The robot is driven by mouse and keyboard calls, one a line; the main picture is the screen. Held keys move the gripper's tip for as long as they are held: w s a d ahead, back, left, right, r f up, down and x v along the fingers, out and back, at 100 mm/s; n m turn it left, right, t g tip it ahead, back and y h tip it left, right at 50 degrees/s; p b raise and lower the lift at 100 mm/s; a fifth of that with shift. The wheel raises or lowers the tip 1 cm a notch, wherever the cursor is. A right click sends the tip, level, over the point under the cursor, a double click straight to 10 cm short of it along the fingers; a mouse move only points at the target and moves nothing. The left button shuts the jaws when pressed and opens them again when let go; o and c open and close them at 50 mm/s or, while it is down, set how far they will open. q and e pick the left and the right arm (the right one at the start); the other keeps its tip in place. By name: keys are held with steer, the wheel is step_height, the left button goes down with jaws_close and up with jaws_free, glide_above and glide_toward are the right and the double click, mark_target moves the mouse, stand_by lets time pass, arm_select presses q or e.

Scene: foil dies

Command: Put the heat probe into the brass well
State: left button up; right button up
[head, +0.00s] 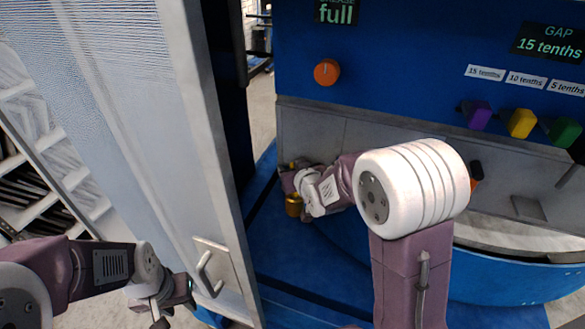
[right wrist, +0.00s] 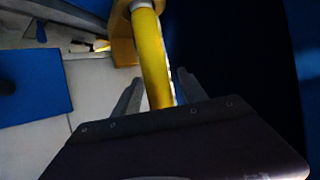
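The heat probe (right wrist: 154,60) is a yellow rod with a grey collar at its far end. In the right wrist view it lies between the two grey fingers of my right gripper (right wrist: 160,88), which look shut on it. The brass well (head: 293,205) is a gold cylinder on the blue deck beside the right gripper in the head view. A brass-yellow body (right wrist: 123,40) shows behind the probe's far end; I cannot tell whether the probe is inside it. My left gripper (head: 172,304) is low on the left, near a door handle; its fingers are unclear.
A tall grey door (head: 150,130) with a metal handle (head: 207,268) stands at the left. The blue machine panel (head: 420,60) has an orange knob (head: 327,72) and coloured switches (head: 521,123). A round blue tub (head: 510,283) stands at the right. My right arm covers the middle.

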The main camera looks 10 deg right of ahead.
steer(key=shift+s, duration=0.1)
steer(key=b+v, duration=0.2)
steer(key=v, duration=0.7)
stand_by(0.6)
steer(key=s+d+f+g+b, duration=0.1)
steer(key=s+f+g+b, duration=0.2)
steer(key=f, duration=0.6)
steer(key=s+d+f+g+b, duration=0.1)
steer(key=s+f+g+b, duration=0.25)
steer(key=f, duration=0.55)
steer(key=s+f+m+g, duration=0.1)
steer(key=s+f+g, duration=0.4)
steer(key=s, duration=0.7)
steer(key=shift+s+f+h+p, duration=0.15)
steer(key=shift+f+h+p, duration=0.15)
steer(key=shift+f, duration=0.05)
